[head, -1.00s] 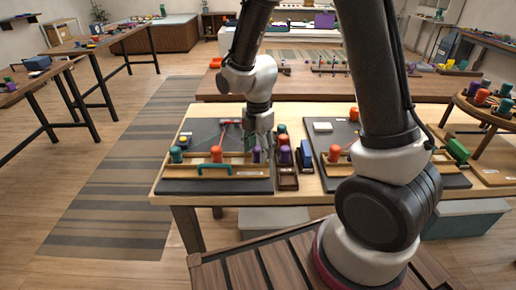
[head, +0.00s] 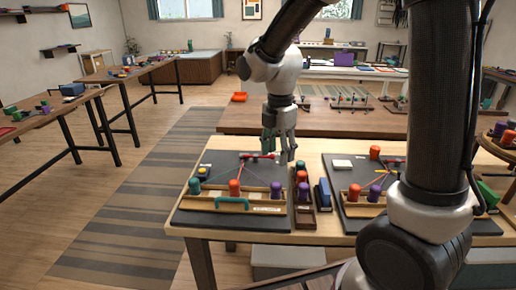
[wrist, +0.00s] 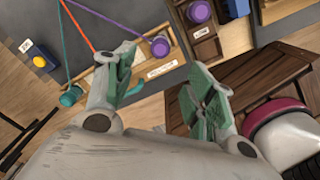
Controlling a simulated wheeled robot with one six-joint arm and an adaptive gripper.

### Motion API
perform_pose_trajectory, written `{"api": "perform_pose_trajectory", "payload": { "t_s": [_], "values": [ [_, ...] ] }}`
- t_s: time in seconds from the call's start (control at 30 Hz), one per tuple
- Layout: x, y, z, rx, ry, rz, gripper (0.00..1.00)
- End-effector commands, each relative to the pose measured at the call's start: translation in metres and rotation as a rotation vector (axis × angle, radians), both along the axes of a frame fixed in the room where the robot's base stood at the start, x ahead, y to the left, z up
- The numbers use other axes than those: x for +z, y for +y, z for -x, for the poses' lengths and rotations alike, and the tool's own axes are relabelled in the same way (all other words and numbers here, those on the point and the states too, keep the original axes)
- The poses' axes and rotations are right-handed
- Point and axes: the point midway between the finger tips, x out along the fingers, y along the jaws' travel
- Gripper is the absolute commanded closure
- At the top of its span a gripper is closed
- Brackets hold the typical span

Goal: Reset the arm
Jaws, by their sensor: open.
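My gripper (head: 279,153) is open and empty, raised above the far right part of the left dark braiding board (head: 185,218). In the wrist view its two green-padded fingers (wrist: 160,98) are spread apart with nothing between them. A teal bobbin (head: 195,187), an orange bobbin (head: 235,188) and a purple bobbin (head: 277,190) stand along the board's wooden rack. Cords run from them toward a red bar (head: 257,156). The wrist view shows the teal bobbin (wrist: 70,97) and purple bobbin (wrist: 160,46) with their cords.
A compartmented wooden tray (head: 304,217) holding bobbins and a blue block (head: 324,194) stand right of the board. A second braiding board (head: 345,222) lies farther right, partly behind my arm. A long brown table (head: 235,123) stands behind. Striped rug and floor lie open at left.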

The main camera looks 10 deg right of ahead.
Motion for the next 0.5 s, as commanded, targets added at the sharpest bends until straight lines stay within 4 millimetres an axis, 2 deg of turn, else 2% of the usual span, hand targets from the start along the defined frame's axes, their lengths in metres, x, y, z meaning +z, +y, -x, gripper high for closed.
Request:
{"api": "perform_pose_trajectory", "payload": {
  "t_s": [0.13, 0.23, 0.37, 0.5],
  "values": [
    [0.001, 0.0, 0.001, -0.068, 0.002, 0.001, 0.45],
    [0.0, -0.001, 0.004, -0.24, 0.013, 0.007, 0.45],
    [-0.006, -0.01, 0.025, -0.579, 0.054, 0.042, 0.45],
    [0.015, -0.032, 0.057, -1.005, 0.041, 0.045, 0.45]
  ]
}}
